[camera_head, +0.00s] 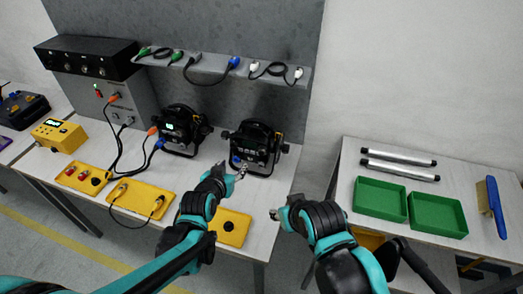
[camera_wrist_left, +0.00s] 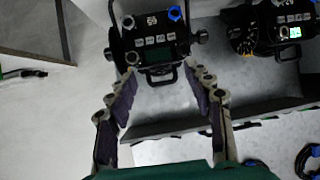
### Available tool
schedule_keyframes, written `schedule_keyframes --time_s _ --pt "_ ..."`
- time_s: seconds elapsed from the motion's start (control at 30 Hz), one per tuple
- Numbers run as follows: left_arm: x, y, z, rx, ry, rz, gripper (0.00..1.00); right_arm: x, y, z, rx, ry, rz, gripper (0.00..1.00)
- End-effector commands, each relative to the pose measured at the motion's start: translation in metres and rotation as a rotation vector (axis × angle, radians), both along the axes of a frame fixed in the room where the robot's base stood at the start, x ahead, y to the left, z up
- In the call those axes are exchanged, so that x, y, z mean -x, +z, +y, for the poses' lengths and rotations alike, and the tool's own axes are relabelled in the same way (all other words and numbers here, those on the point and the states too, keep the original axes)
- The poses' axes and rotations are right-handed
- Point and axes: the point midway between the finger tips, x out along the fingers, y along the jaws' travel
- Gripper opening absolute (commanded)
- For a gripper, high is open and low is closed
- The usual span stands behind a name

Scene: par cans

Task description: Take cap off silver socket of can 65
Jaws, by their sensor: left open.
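A black can with a grey control panel (camera_head: 255,147) stands near the right end of the left table; its number is not readable. In the left wrist view the same can (camera_wrist_left: 152,38) appears upside down, with a blue connector (camera_wrist_left: 175,13) and a silver socket (camera_wrist_left: 129,22) on its panel. I cannot tell whether a cap covers the silver socket. My left gripper (camera_head: 238,170) is open and empty in front of this can; its fingers (camera_wrist_left: 160,74) are apart, short of the panel. My right gripper (camera_head: 276,214) is over the table's right edge, its jaws unclear.
A second can (camera_head: 183,130) stands left, with cables running to it. Yellow boxes (camera_head: 141,198) line the table front. A shelf (camera_head: 215,66) holds cables behind. The right table holds green trays (camera_head: 438,215) and silver tubes (camera_head: 400,172). A gap separates the tables.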

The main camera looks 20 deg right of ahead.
Motion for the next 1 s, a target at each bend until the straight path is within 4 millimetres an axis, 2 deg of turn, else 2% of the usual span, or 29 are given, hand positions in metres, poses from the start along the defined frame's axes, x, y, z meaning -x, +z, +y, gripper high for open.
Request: schedule_keyframes --time_s 0.03,0.1,0.23,0.37,0.73,1.0 --pt "-0.004 -0.007 -0.020 0.012 -0.028 -0.022 0.52 0.000 0.001 0.000 0.000 0.000 0.000 0.40" --pt "-0.007 -0.013 -0.040 0.025 -0.055 -0.049 0.52 0.000 0.001 0.000 0.000 0.000 0.000 0.40" --pt "-0.009 -0.021 -0.061 0.041 -0.085 -0.080 0.52 0.000 0.002 0.000 0.000 0.000 0.000 0.40" --pt "-0.009 -0.024 -0.067 0.047 -0.093 -0.090 0.52 0.000 0.002 0.000 0.000 0.000 0.000 0.40" --pt "-0.011 -0.025 -0.068 0.046 -0.092 -0.090 0.52 0.000 0.001 0.000 0.000 0.000 0.000 0.40" --pt "-0.034 -0.038 -0.083 0.046 -0.093 -0.089 0.52 0.000 -0.006 0.000 0.000 0.000 0.000 0.40"
